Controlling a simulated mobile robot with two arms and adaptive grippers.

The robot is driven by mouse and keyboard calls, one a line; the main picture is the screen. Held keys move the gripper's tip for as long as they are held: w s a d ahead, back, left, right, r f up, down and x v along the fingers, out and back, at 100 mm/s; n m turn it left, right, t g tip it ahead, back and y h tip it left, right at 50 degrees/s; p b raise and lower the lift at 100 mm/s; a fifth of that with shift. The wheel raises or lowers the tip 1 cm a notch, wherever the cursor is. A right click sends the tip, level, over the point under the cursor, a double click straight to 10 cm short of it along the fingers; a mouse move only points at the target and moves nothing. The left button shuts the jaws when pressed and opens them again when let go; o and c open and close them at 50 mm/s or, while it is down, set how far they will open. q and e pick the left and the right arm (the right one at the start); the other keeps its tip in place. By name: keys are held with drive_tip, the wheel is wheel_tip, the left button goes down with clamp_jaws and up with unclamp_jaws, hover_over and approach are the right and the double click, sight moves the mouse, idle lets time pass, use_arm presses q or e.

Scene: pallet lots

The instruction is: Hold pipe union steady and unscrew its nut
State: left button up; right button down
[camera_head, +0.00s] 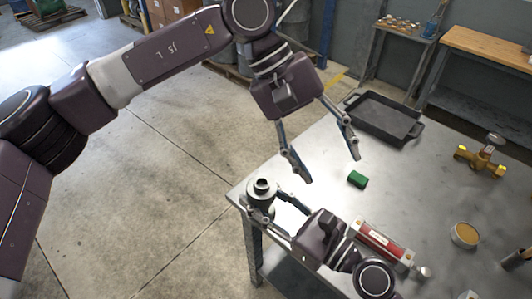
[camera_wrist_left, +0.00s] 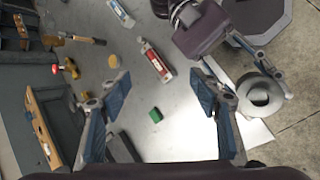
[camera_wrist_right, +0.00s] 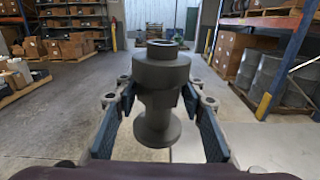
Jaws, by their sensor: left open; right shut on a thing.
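The grey-green pipe union (camera_head: 262,188) is upright at the table's near left corner. It fills the middle of the right wrist view (camera_wrist_right: 157,110), with its wide nut (camera_wrist_right: 162,72) near the top, a narrower open pipe end above and a flange below. My right gripper (camera_head: 266,208) is shut on the union's body below the nut. I cannot tell whether the flange touches the table. My left gripper (camera_head: 330,168) is open and empty, above the table and to the right of the union. In the left wrist view the union's round top (camera_wrist_left: 262,97) lies right of the fingers.
A green block (camera_head: 357,179) lies on the metal table (camera_head: 415,190) beyond the right arm. A black tray (camera_head: 378,122) stands at the back. A red cylinder device (camera_head: 383,240), a brass valve (camera_head: 482,158) and a round tin (camera_head: 466,235) are further right.

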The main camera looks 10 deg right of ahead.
sight(264, 182)
use_arm(q)
drive_tip(key=a+m+t+y, duration=0.1)
drive_tip(key=a+y, duration=0.1)
drive_tip(key=a, duration=0.1)
drive_tip(key=w+a+m+t+y, duration=0.1)
drive_tip(key=a+m+y, duration=0.1)
drive_tip(key=a, duration=0.1)
drive_tip(key=w+a+m+t+y, duration=0.1)
drive_tip(key=a+m+t+y, duration=0.1)
drive_tip(key=a, duration=0.2)
drive_tip(key=shift+w+f, duration=0.1)
drive_tip(key=shift+f, duration=0.15)
drive_tip(key=shift+a+f, duration=0.15)
drive_tip(key=shift+f, duration=3.75)
drive_tip(key=shift+a, duration=0.1)
drive_tip(key=shift+c, duration=0.6)
